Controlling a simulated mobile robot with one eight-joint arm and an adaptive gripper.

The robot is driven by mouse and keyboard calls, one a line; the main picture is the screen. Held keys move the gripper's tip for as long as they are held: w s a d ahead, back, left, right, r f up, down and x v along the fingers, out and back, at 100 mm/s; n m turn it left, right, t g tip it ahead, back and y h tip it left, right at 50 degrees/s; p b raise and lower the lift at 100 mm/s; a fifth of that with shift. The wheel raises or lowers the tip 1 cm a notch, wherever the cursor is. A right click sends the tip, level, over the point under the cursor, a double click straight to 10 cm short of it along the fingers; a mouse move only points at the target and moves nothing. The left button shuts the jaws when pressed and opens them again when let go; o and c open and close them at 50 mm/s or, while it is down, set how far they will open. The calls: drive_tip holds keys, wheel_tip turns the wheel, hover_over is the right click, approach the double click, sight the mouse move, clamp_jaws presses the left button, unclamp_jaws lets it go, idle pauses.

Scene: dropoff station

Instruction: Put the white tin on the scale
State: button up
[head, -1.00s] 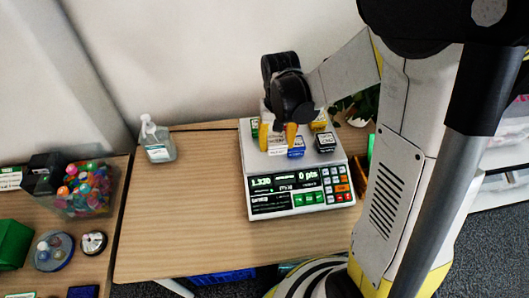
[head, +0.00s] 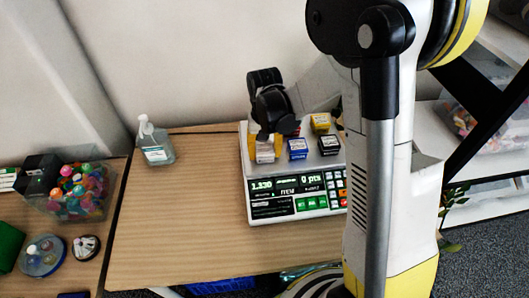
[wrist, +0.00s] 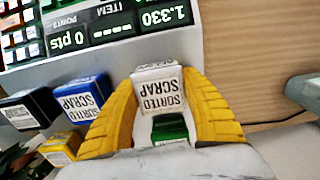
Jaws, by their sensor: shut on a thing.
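The white tin (head: 265,152), labelled "SORTED SCRAP" in the wrist view (wrist: 158,90), is between the yellow fingers of my gripper (head: 263,146). My gripper is shut on it, with a finger along each side in the wrist view (wrist: 160,105). The tin is over the left part of the scale (head: 258,190); I cannot tell whether its base touches the platform. The scale's lit display reads 1.330 and 0 pts in the wrist view. A green tin (wrist: 169,128) shows just behind the white tin, partly hidden.
On the scale, a blue tin (head: 298,149), a black tin (head: 329,145) and a yellow tin (head: 320,122) stand right of my gripper. A sanitizer bottle (head: 155,145) stands left of the scale. A bin of colourful balls (head: 80,195) is farther left. The table (head: 180,220) between is bare.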

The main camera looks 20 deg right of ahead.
sight(265, 148)
drive_tip(key=o, duration=1.2)
wheel_tip(265, 148, up, 12)
drive_tip(key=p, duration=0.5)
drive_tip(key=shift+r, duration=0.1)
drive_tip(key=s+r+n+t, duration=0.1)
drive_tip(key=s+r+t, duration=0.2)
drive_tip(key=s+r, duration=0.2)
drive_tip(key=s+r+n+t, duration=0.1)
drive_tip(key=s+r+t, duration=0.3)
drive_tip(key=s, duration=0.7)
drive_tip(key=shift+r, duration=0.9)
